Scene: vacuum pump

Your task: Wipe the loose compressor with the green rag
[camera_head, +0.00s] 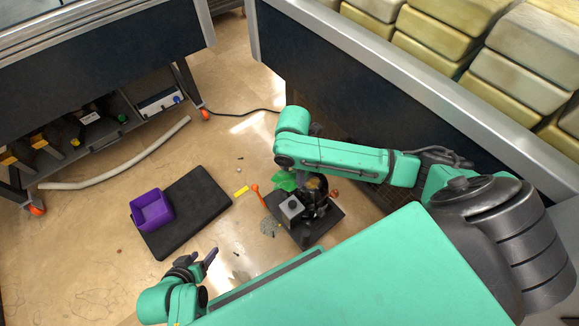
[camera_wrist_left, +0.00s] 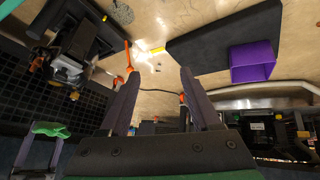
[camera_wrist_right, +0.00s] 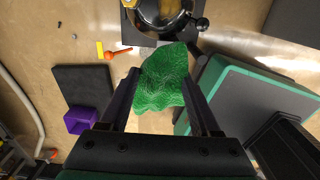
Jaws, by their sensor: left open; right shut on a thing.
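The compressor (camera_head: 291,208), a dark and silver unit, stands on a dark base plate on the floor. It also shows at the upper left in the left wrist view (camera_wrist_left: 70,68), and its round part is at the top edge in the right wrist view (camera_wrist_right: 160,10). The green rag (camera_wrist_right: 163,85) is held between the fingers of my right gripper (camera_wrist_right: 163,80), bunched and hanging close to the compressor. It shows partly in the head view (camera_head: 285,182), beside the compressor; I cannot tell whether they touch. My left gripper (camera_head: 208,257) is open and empty.
A purple bin (camera_head: 152,210) sits on a black mat (camera_head: 195,208) to the left. An orange-handled tool (camera_head: 258,194) and a yellow piece (camera_head: 241,191) lie near the compressor. A grey hose (camera_head: 125,163) lies by a wheeled cart. A dark-sided bench stands behind.

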